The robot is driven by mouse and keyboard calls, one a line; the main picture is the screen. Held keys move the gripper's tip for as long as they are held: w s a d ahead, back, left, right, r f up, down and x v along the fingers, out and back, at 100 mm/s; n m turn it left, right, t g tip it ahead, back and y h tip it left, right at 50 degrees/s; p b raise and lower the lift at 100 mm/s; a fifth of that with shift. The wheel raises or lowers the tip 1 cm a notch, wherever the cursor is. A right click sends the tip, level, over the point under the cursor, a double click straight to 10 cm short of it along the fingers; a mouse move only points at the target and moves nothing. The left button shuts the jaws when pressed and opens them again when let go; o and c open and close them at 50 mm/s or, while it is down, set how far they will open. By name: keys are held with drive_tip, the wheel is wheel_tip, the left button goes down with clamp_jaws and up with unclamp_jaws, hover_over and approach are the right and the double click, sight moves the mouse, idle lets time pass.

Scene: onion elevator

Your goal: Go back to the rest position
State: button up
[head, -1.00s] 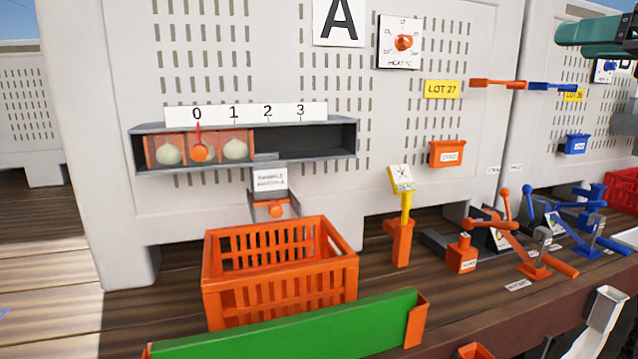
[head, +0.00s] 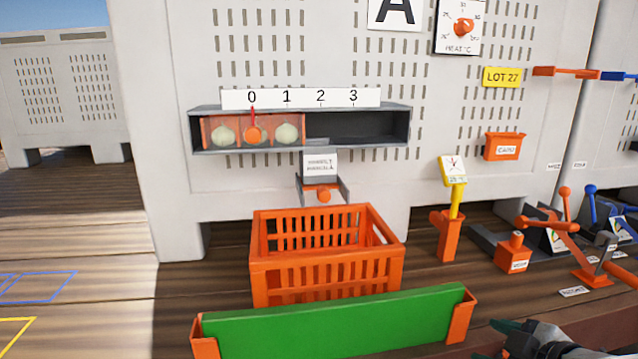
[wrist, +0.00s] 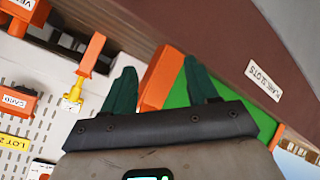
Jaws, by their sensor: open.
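My gripper shows in the wrist view (wrist: 160,90) with its two dark green fingers spread apart and nothing between them in its grasp. An orange end bracket (wrist: 160,78) and the green panel (wrist: 178,98) show beyond the fingers. In the head view my gripper (head: 500,340) is at the bottom right, partly cut off by the frame edge, to the right of the green panel (head: 330,330).
An orange crate (head: 325,268) stands behind the panel. A shelf (head: 360,128) numbered 0 to 3 holds pale onions (head: 222,133) behind an orange slider. Open planks lie at left (head: 90,260).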

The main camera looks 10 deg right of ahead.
drive_tip(key=s+a+f+m+g, duration=0.3)
drive_tip(key=s+a+f, duration=0.1)
drive_tip(key=s+f, duration=0.4)
drive_tip(key=s+a+f+m+g, duration=0.3)
drive_tip(key=s+f, duration=0.4)
drive_tip(key=f, duration=0.3)
drive_tip(key=s+f+m+g+h, duration=0.1)
drive_tip(key=s+f+m+g, duration=0.3)
drive_tip(key=s, duration=1)
wheel_tip(320, 180, down, 2)
drive_tip(key=shift+f, duration=0.1)
